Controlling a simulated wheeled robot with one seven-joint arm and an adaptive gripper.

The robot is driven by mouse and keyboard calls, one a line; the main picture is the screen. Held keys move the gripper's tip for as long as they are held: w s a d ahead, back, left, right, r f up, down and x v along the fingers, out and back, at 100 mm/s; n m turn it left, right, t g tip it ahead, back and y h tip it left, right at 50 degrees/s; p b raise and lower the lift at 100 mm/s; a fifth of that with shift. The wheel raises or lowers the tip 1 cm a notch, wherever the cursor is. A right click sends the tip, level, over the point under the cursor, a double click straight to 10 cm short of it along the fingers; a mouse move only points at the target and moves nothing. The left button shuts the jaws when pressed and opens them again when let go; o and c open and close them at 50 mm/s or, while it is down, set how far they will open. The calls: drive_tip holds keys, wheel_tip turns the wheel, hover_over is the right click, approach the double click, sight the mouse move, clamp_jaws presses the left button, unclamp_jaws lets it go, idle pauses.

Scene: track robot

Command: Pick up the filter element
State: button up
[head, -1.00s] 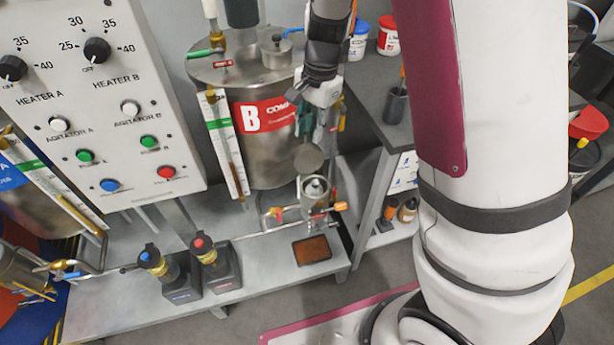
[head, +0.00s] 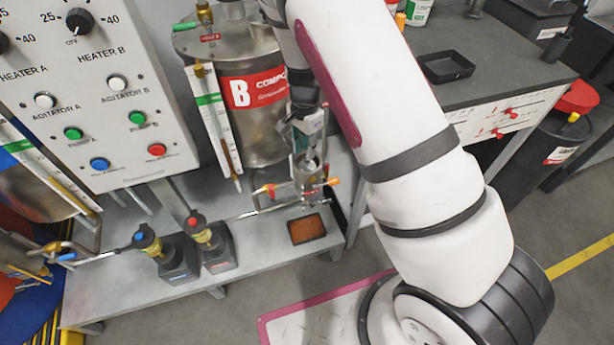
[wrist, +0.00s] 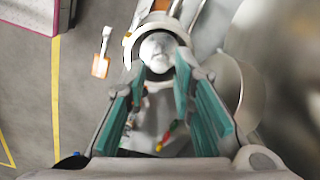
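The filter element is probably the pale, round-topped piece (wrist: 158,52) inside the open metal housing (wrist: 130,47) in the wrist view. The housing also shows in the head view (head: 307,186), low in front of tank B, with its inside mostly hidden. My gripper (wrist: 159,72) is open, its two teal-padded fingers spread either side of the pale piece. The fingertips are close to the housing rim; I cannot tell whether they touch the piece. In the head view my gripper (head: 308,150) points down just above the housing. Nothing is held.
Tank B (head: 250,105) stands close behind my gripper. A round metal lid (wrist: 238,92) is beside the housing. Pipes with a red-handled valve (head: 268,190) run alongside. A shallow brown-bottomed tray (head: 306,229) lies in front on the grey bench (head: 265,252). Two pumps stand left.

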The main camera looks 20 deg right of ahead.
drive_tip(key=f, duration=0.4)
drive_tip(key=shift+d, duration=0.3)
drive_tip(key=shift+w+f, duration=0.1)
drive_tip(key=shift+f, duration=0.55)
clamp_jaws()
